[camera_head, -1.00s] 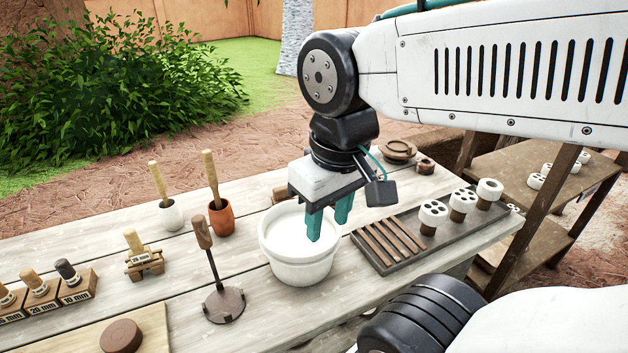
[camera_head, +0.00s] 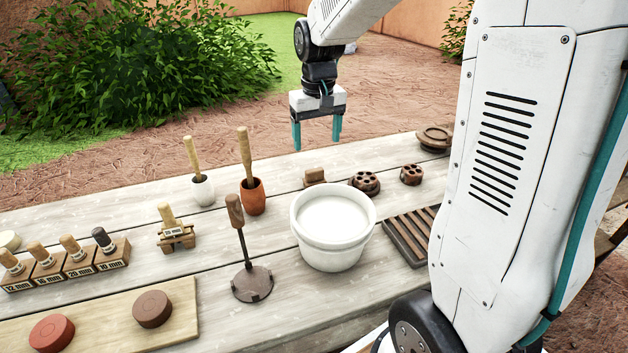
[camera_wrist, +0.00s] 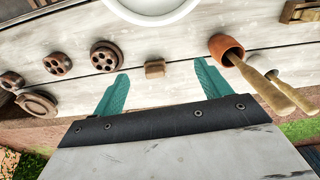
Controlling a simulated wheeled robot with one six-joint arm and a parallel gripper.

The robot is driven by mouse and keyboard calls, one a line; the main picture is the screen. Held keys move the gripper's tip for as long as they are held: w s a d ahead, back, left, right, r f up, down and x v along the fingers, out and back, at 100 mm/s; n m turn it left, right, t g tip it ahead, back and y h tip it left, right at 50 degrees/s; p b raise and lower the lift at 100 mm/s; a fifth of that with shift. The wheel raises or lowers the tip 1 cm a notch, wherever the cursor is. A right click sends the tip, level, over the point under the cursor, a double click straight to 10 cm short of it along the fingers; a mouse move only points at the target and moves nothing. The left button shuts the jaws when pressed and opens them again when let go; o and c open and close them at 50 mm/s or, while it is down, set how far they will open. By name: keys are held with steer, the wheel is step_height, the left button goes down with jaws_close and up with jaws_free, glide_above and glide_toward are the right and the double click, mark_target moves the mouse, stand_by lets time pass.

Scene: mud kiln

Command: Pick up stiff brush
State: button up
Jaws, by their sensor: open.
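A small brown block (camera_head: 315,176), which may be the stiff brush, lies on the wooden table behind the white bucket. Its bristles cannot be made out. In the wrist view the block (camera_wrist: 154,69) appears between my two teal fingertips. My gripper (camera_head: 317,143) is open and empty, above and behind the block, fingers pointing down. A terracotta pot (camera_head: 253,200) and a white pot (camera_head: 203,192) hold upright wooden handles; what the handles end in is hidden. In the wrist view the terracotta pot (camera_wrist: 225,47) is right of my right finger.
A white bucket (camera_head: 331,255) with pale contents stands in front of the block. Two brown pieces with holes (camera_head: 365,183) (camera_head: 411,175) lie to its right. A stamp with an upright handle (camera_head: 252,284), a slatted tray (camera_head: 393,238) and labelled blocks (camera_head: 82,264) stand nearer.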

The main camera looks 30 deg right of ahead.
glide_above(315, 170)
steer(key=shift+m, duration=0.3)
steer(key=f, duration=1)
steer(key=shift+s+d+f, duration=0.1)
steer(key=shift+s+f, duration=0.05)
steer(key=shift+s, duration=0.05)
steer(key=f, duration=0.8)
steer(key=shift+w, duration=0.25)
steer(key=shift+r, duration=0.1)
steer(key=c, duration=1.1)
